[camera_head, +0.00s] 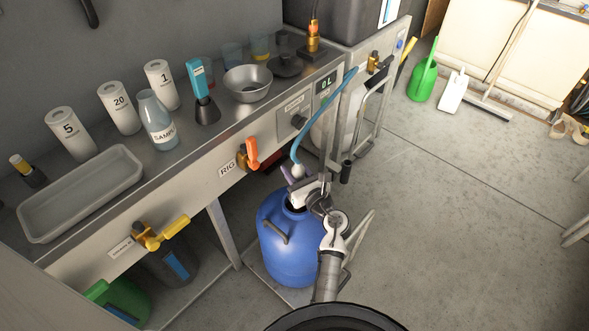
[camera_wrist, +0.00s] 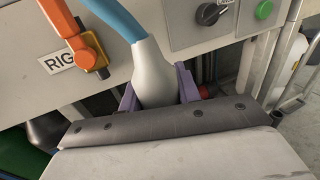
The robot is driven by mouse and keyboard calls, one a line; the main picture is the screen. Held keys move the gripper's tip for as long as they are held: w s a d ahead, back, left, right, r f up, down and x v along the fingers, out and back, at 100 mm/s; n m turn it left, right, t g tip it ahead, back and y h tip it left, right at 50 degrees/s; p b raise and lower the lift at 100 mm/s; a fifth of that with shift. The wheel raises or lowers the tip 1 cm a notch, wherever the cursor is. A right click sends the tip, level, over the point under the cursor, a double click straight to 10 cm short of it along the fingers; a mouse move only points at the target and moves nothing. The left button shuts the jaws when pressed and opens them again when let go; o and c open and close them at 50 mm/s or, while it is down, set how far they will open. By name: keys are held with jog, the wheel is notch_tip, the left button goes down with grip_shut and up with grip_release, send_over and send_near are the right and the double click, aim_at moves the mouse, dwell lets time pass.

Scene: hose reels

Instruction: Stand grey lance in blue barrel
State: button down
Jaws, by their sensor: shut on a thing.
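The grey lance (camera_wrist: 153,72) is held between the purple fingers of my gripper (camera_wrist: 158,90), with its blue hose (camera_wrist: 115,18) rising from its top. In the head view the lance's pale top (camera_head: 298,171) shows just above my gripper (camera_head: 293,180). The blue barrel (camera_head: 287,252) stands on a low base under the bench edge. My gripper is directly over the barrel's top, near its dark mouth (camera_head: 292,206). The lance's lower part is hidden by my gripper, so I cannot tell whether its tip is inside the mouth.
The bench front carries an orange-handled valve (camera_head: 248,154) and a yellow-handled valve (camera_head: 160,233). The hose runs to a cabinet (camera_head: 375,55) at the right of the bench. A metal trolley frame (camera_head: 372,115) stands behind the barrel. The floor to the right is open.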

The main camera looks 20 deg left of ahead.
jog(key=c, duration=0.9)
grip_release()
jog(key=shift+d, duration=0.1)
